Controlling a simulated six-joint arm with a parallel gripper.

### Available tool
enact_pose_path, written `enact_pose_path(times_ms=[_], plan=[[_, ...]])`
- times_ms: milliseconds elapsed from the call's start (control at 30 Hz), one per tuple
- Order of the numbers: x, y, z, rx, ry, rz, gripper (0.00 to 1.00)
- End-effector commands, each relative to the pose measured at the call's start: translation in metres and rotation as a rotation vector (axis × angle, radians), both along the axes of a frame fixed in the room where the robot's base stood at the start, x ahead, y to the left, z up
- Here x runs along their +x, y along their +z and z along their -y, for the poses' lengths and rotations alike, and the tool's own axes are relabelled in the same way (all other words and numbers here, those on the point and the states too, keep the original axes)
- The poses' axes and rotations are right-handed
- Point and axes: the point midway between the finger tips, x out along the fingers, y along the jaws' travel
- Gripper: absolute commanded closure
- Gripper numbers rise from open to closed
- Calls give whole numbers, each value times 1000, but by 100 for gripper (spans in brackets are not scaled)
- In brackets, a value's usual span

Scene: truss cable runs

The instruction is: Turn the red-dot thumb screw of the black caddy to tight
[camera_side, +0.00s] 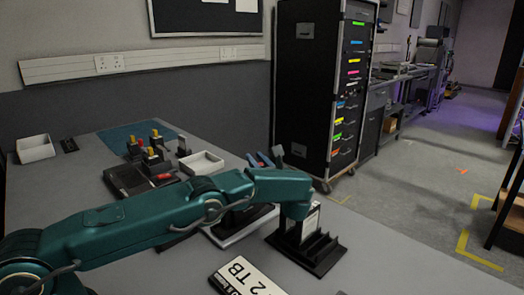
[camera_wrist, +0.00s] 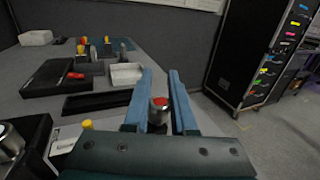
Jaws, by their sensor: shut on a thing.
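The red-dot thumb screw (camera_wrist: 159,103) shows in the wrist view as a silver knob with a red top. It stands between the two blue fingers of my gripper (camera_wrist: 160,82), which is shut on it. The black caddy under the screw is mostly hidden by my gripper in that view. In the side view my arm covers the screw, and I cannot tell how far it is turned.
A white tray (camera_side: 201,163) and a black tray (camera_wrist: 60,77) lie behind. A tall equipment rack (camera_side: 305,90) stands beyond the table.

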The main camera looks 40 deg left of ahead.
Motion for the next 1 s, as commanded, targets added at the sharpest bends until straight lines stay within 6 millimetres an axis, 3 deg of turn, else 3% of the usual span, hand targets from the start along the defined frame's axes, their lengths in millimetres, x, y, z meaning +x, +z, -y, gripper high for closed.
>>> enact_pose_path(times_ms=[533, 567, 600, 633, 1000], plan=[[-2, -1, 0, -6, 35, -2, 100], [-2, -1, 0, -6, 35, -2, 68], [-2, -1, 0, -6, 35, -2, 53], [-2, -1, 0, -6, 35, -2, 45], [-2, 2, 0, -6, 34, -2, 45]])
